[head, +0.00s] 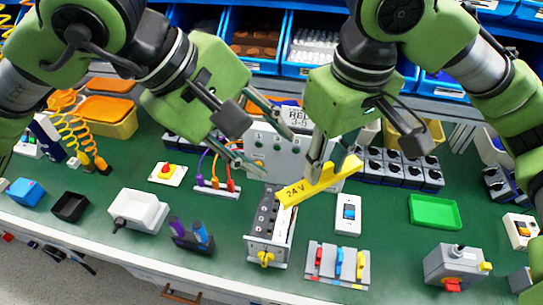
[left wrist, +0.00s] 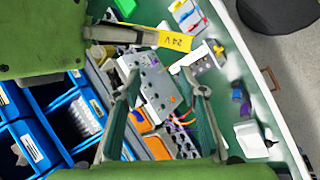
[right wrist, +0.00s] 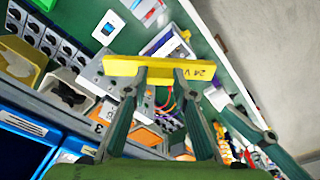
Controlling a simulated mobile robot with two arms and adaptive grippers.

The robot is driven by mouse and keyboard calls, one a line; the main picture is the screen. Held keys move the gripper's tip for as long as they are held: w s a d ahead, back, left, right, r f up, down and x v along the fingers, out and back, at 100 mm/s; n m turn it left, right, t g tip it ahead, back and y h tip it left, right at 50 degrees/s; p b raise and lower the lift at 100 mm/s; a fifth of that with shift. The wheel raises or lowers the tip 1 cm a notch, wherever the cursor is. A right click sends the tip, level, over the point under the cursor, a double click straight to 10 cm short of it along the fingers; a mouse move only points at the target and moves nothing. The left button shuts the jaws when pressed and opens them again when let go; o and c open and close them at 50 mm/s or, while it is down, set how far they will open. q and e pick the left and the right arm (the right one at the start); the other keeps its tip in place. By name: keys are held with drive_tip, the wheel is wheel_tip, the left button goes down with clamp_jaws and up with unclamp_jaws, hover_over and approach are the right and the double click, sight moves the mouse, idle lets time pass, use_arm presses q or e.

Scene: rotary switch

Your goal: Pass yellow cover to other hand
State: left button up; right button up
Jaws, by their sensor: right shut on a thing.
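The yellow cover (head: 298,191) is a long bar with a raised tab, marked "24 V". My right gripper (head: 326,170) is shut on it and holds it tilted above the bench; its fingers grip its middle in the right wrist view (right wrist: 160,72). My left gripper (head: 276,153) is open and empty, just left of the cover and apart from it. In the left wrist view the cover (left wrist: 175,41) lies beyond the open left fingers (left wrist: 165,80). A grey switch box (head: 268,228) with a yellow rotary knob stands below the cover, partly hidden by it.
A grey panel (head: 262,140) stands behind the grippers. Around it on the green bench are a blue switch (head: 347,214), a coloured lever block (head: 337,264), a white tray (head: 138,211) and a green tray (head: 434,211). Blue bins (head: 254,38) line the back.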

sight(322, 175)
use_arm(q)
drive_tip(key=s+r+m+t+h, duration=0.15)
drive_tip(key=s+m, duration=0.25)
drive_tip(key=m, duration=1.5)
drive_tip(key=shift+m+t, duration=0.3)
drive_tip(key=shift+t, duration=0.15)
drive_tip(key=x, duration=1.2)
drive_tip(key=shift+d+f, duration=0.2)
drive_tip(key=shift+d, duration=0.2)
clamp_jaws()
drive_tip(key=shift+w, duration=0.15)
use_arm(e)
drive_tip(key=o, duration=1.1)
